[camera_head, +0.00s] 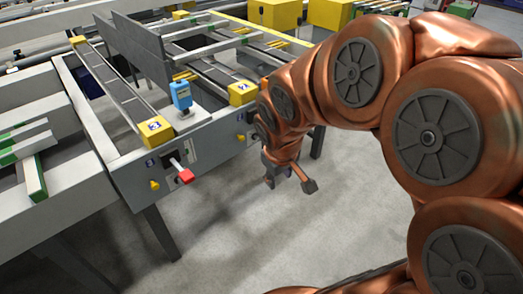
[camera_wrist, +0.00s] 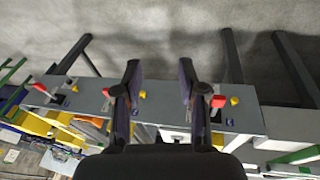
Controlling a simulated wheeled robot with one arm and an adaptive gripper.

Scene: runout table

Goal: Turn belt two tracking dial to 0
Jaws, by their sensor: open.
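My gripper (camera_head: 289,184) is open and empty, pointing down in front of the conveyor's front panel (camera_head: 215,140). In the wrist view its two fingers (camera_wrist: 160,70) stand apart. A small yellow knob (camera_wrist: 142,95) shows in the gap, close to the left finger, with a red piece (camera_wrist: 109,92) on that finger's other side. I cannot tell whether the finger touches either. Another yellow knob (camera_head: 155,185) and a red-tipped lever (camera_head: 185,176) are on the panel's left part. No belt number or dial scale is readable, so I cannot tell which control is belt two's dial.
More red and yellow controls (camera_wrist: 74,88) line the panel. The floor (camera_head: 230,225) in front is clear apart from table legs.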

